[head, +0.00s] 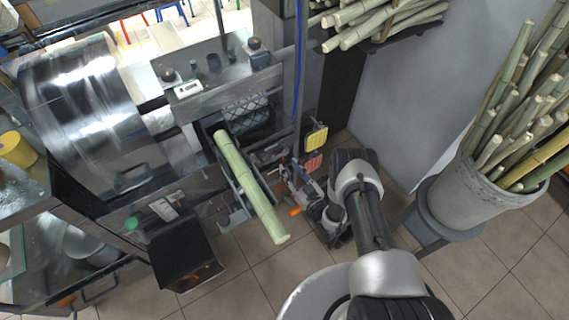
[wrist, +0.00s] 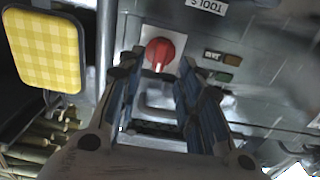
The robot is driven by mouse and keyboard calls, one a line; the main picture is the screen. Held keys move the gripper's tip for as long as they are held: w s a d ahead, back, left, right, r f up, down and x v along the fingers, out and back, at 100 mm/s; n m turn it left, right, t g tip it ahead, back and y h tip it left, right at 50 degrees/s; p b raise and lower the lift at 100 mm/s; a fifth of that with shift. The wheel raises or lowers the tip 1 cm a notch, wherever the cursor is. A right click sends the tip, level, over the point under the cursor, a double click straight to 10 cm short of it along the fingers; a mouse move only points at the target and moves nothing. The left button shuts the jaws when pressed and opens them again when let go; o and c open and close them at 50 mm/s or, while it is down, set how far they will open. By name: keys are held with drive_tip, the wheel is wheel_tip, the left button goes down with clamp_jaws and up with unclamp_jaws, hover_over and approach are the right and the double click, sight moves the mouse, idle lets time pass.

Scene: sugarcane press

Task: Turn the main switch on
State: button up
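The main switch appears to be a red rotary knob (wrist: 160,54) on a white square plate (wrist: 178,37) fixed to a grey metal panel in the wrist view. My gripper (wrist: 158,72) is open, with one finger on each side of the line to the knob. The fingertips are close to the knob's lower side; I cannot tell whether they touch it. In the head view my gripper (head: 303,192) is beside the press's right end, and I cannot make out the red knob there.
A yellow checked pad (wrist: 45,50) hangs left of the knob. In the head view a cane stalk (head: 250,188) lies in the press feed. A grey bucket of canes (head: 470,195) stands at the right.

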sight(283, 160)
drive_tip(key=shift+b+x, duration=0.5)
drive_tip(key=shift+x, duration=1.7)
clamp_jaws()
